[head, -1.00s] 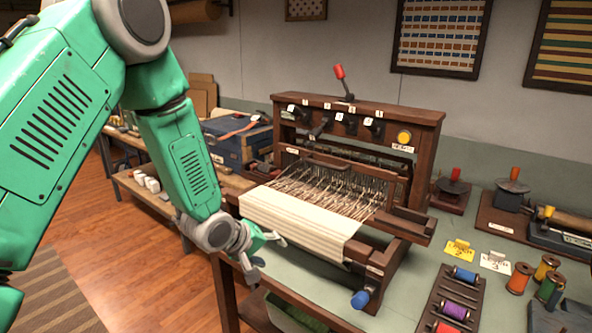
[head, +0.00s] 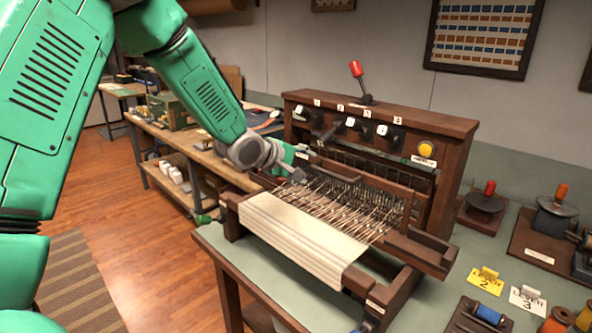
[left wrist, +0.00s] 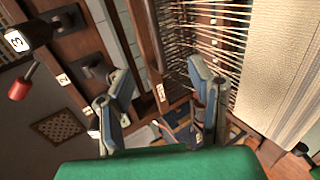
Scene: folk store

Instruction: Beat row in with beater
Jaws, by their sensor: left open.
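The wooden table loom (head: 465,150) stands on a green-topped table. Its beater (head: 350,176) is a dark wooden bar across the warp, behind the cream woven cloth (head: 300,237). Pale warp threads (head: 335,208) run between cloth and beater. My left gripper (head: 300,166) is open at the beater's left end. In the left wrist view, my left gripper (left wrist: 163,85) has its fingers apart, with a labelled wooden bar (left wrist: 146,35), apparently the beater, between them. Whether either finger touches it I cannot tell. My right gripper is not in view.
A red-knobbed lever (head: 357,72) rises from the loom's top. A yellow button (head: 426,149) is on its front panel. Yellow (head: 485,281) and white (head: 527,299) cards and thread spools (head: 558,322) lie at right. A wooden bench (head: 205,155) stands behind my left arm.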

